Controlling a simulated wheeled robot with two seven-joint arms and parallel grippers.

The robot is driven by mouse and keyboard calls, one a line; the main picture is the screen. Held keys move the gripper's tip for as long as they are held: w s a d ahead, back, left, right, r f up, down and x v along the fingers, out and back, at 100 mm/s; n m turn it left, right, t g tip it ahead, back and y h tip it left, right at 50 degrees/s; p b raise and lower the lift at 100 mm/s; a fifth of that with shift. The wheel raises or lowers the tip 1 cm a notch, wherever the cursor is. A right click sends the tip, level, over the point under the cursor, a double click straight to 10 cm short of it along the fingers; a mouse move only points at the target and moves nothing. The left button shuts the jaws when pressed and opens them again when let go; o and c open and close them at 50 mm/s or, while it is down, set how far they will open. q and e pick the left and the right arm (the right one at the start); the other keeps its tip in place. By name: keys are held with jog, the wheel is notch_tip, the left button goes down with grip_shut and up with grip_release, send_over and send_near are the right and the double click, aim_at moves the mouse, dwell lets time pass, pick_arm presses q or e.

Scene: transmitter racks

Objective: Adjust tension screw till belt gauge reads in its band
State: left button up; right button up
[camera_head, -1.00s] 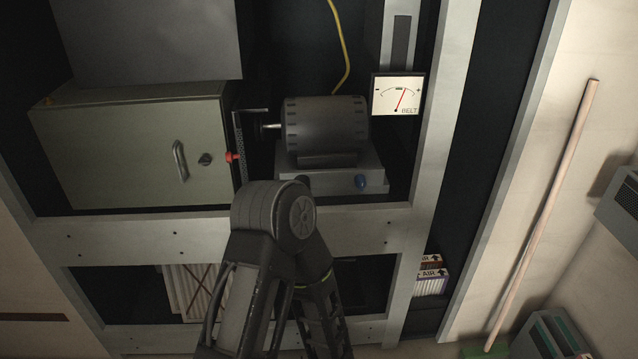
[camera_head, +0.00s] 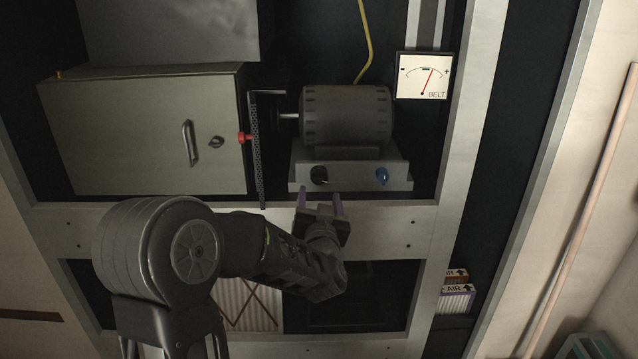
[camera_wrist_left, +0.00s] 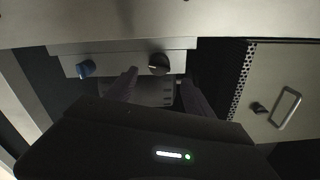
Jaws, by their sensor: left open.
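The belt gauge (camera_head: 424,75) is a white dial marked BELT, at the upper right of the motor. Its red needle leans right toward the plus sign, just right of the short green band at the top. A dark round screw or knob (camera_head: 319,175) and a blue knob (camera_head: 382,175) sit on the front of the motor's grey base. The dark one (camera_wrist_left: 158,64) and the blue one (camera_wrist_left: 86,68) also show in the left wrist view. My left gripper (camera_head: 320,199) is open and empty just below the dark knob, apart from it. My right gripper is out of view.
The grey motor (camera_head: 346,115) sits on the base (camera_head: 345,158). A perforated guard (camera_head: 258,150) stands left of it, next to a red knob (camera_head: 244,138) and a cabinet (camera_head: 140,135). A pale rack rail (camera_head: 385,217) runs below the base.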

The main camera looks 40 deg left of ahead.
aim_at(319, 181)
pick_arm(q)
jog(key=shift+b+x, duration=0.4)
jog(key=shift+x, duration=3.5)
jog(key=shift+c, duration=0.2)
jog(key=c, duration=1.3)
jog(key=shift+f, duration=0.1)
